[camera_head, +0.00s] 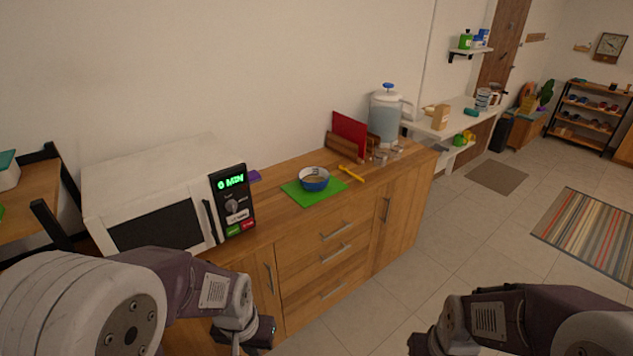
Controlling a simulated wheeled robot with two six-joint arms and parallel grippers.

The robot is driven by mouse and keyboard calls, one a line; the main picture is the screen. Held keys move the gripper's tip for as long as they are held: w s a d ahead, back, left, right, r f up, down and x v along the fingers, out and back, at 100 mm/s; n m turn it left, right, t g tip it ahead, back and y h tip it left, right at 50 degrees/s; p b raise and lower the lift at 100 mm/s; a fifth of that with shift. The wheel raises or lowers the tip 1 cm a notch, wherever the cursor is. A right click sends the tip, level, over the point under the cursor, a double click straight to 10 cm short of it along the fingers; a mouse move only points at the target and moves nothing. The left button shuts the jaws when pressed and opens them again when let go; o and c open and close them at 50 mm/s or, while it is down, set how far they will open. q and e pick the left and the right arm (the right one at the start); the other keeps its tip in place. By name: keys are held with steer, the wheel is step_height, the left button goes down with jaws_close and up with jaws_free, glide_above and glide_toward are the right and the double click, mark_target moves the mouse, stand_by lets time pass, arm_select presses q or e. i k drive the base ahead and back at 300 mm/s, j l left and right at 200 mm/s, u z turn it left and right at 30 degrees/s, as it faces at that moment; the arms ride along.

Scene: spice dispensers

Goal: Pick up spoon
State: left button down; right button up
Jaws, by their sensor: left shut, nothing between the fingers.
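A yellow utensil (351,173), which looks like the spoon, lies on the wooden counter just right of a green mat (297,194). A blue bowl (314,184) with a pale inside stands on the mat. My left gripper (261,332) is shut and empty, low in front of the cabinet drawers and well apart from the yellow utensil. My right gripper (421,345) shows only in part at the bottom edge, over the floor; its fingers cannot be made out.
A white microwave (147,190) stands on the counter's left. Behind the utensil are a red board (349,132) in a wooden holder, a large clear dispenser (385,118) and several small jars. The floor to the right is open, with a striped rug (590,235).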

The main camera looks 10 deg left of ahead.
mark_target(342, 167)
steer(key=i+l+u, duration=1.25)
steer(key=l, duration=0.25)
steer(key=i+l+u, duration=0.1)
steer(key=l+u, duration=0.15)
steer(key=l, duration=0.15)
steer(key=i+l+u, duration=0.2)
steer(key=l, duration=0.25)
steer(key=l+u, duration=0.25)
steer(key=l, duration=0.2)
